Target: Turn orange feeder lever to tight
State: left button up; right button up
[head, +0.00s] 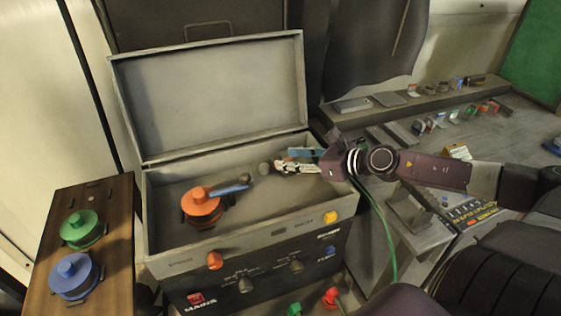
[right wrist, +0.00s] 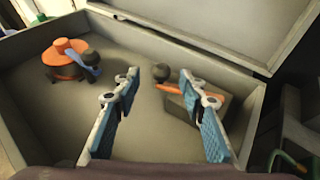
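An orange round feeder (head: 202,205) sits inside the open grey machine box. A short blue lever (head: 231,188) with a dark ball knob extends from it. It also shows at upper left in the right wrist view (right wrist: 68,48). My right gripper (head: 282,160) reaches into the box from the right. In the right wrist view its fingers (right wrist: 159,74) stand apart, with nothing visibly gripped. Whether it touches a knob cannot be told. My left gripper is not in view.
The raised grey lid (head: 215,95) stands behind the box. Green (head: 83,228) and blue (head: 75,274) spools sit on a wooden board at left. The box front carries coloured knobs. A green cable (head: 386,235) hangs at right. A cluttered bench (head: 460,140) lies behind my right arm.

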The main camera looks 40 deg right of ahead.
aim_at(280, 157)
jog(key=shift+w+f+b, duration=0.1)
jog(key=shift+w+b, duration=0.25)
jog(key=shift+w, duration=0.35)
jog(key=shift+w+f+p, duration=0.1)
jog(key=shift+w+p, duration=0.05)
jog(key=shift+p, duration=0.25)
jog(key=shift+w+a+f+p, duration=0.2)
jog(key=shift+w+f+p, duration=0.05)
jog(key=shift+w+p, duration=0.15)
jog(key=shift+w+a+f, duration=0.2)
jog(key=shift+w+a, duration=0.05)
jog(key=shift+w, duration=0.05)
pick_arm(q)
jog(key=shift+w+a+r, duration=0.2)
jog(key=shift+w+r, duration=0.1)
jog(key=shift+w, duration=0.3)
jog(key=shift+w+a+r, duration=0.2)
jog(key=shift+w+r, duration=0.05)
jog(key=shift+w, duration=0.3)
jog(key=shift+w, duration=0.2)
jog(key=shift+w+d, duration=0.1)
pick_arm(e)
grip_shut()
